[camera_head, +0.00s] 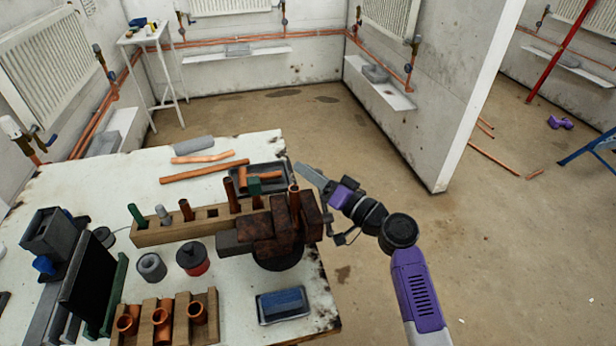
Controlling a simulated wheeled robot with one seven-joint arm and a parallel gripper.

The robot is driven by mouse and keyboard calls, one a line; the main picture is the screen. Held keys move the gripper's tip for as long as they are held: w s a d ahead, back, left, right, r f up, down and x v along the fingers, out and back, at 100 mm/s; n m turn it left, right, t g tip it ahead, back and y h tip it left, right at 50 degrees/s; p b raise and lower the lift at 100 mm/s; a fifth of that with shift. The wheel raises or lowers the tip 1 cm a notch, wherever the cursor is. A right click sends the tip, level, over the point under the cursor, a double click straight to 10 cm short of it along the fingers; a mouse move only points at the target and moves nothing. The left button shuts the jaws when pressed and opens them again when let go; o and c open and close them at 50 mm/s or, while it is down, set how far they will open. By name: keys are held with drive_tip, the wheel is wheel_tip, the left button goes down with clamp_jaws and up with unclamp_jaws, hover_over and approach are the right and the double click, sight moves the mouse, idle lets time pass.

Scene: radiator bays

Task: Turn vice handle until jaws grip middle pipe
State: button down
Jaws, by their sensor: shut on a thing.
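The rusty brown vice (268,232) stands near the right edge of the white workbench (222,322). An upright copper pipe (294,202) rises at its jaws; I cannot tell whether the jaws touch it. Further copper pipes (231,195) (186,210) stand to the left in a wooden rack (160,232), so which is the middle pipe is unclear. My gripper (306,172) is at the vice's right end, beyond the bench edge, and is shut on what seems to be the vice handle. The handle itself is not clearly visible.
A dark tray (245,183) and loose copper pipes (203,172) lie behind the rack. A blue sponge in a tray (283,304), a red-and-black tin (192,259) and wooden pipe holders (178,316) are in front. The floor right of the bench is mostly clear, up to a partition wall (450,110).

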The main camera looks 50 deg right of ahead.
drive_tip(key=c, duration=1.5)
unclamp_jaws()
drive_tip(key=shift+s, duration=0.1)
drive_tip(key=s, duration=0.2)
drive_tip(key=s+b, duration=0.1)
drive_tip(key=s, duration=0.4)
drive_tip(key=shift+s+f+b, duration=0.3)
drive_tip(key=shift+f+b, duration=0.1)
